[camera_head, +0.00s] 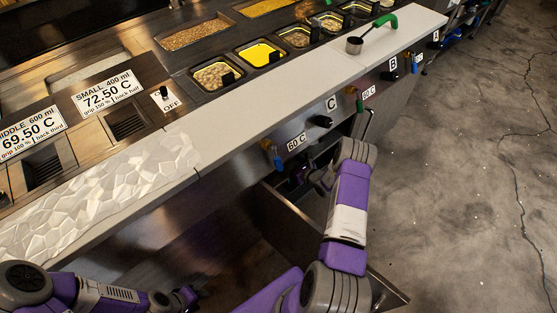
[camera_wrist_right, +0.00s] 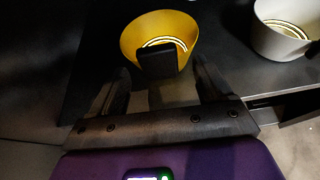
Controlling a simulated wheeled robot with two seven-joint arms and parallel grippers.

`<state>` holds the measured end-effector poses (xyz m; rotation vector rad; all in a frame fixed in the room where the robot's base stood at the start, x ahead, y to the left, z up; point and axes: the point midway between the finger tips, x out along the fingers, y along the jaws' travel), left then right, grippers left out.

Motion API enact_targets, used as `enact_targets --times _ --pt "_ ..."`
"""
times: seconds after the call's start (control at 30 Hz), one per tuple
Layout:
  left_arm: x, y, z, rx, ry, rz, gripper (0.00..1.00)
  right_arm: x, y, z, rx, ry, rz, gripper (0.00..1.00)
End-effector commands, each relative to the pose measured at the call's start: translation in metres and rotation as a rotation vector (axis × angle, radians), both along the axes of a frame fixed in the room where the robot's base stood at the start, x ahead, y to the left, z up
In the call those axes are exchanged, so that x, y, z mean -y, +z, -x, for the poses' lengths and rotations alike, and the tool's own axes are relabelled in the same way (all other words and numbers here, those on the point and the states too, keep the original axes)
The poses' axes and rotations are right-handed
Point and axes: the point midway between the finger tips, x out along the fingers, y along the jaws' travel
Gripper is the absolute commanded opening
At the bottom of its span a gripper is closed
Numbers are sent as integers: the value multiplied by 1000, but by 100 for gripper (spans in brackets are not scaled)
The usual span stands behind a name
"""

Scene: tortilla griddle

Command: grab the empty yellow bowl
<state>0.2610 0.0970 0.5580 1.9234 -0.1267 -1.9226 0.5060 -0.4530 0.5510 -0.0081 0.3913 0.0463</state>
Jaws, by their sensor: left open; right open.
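The yellow bowl (camera_wrist_right: 133,38) is in the right wrist view, upper middle, on a dark surface. It looks empty, with bright rings of light inside. Its black handle points towards my right gripper (camera_wrist_right: 161,72), which is open with one finger on each side of the handle; I cannot tell whether they touch it. In the head view my right arm reaches down to the cabinet front under the counter, and the bowl cannot be made out there. My left gripper (camera_head: 184,298) is low at the left, dark and small, open and away from the bowl.
A white bowl (camera_wrist_right: 278,42) stands to the right of the yellow one. An open drawer (camera_head: 285,215) is below the counter (camera_head: 265,92). The floor at right is clear.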

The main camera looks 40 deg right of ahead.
Motion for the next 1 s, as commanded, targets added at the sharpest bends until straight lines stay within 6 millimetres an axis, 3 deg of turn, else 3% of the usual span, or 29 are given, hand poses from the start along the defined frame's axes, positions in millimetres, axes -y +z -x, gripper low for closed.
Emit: enact_targets --times 0.03,0.2,0.47,0.83,1.0 --pt "0 -8 0 0 0 0 43 -3 -7 -9 1 3 1 79" --pt "0 -14 0 0 0 0 43 -3 -12 -24 -1 2 2 79" --pt "0 -13 0 0 0 0 43 -2 -11 -26 -1 1 1 79" --pt "0 -13 0 0 0 0 43 -2 -11 -26 -1 1 1 22" --pt "0 -13 0 0 0 0 43 -2 -11 -26 0 2 1 21"
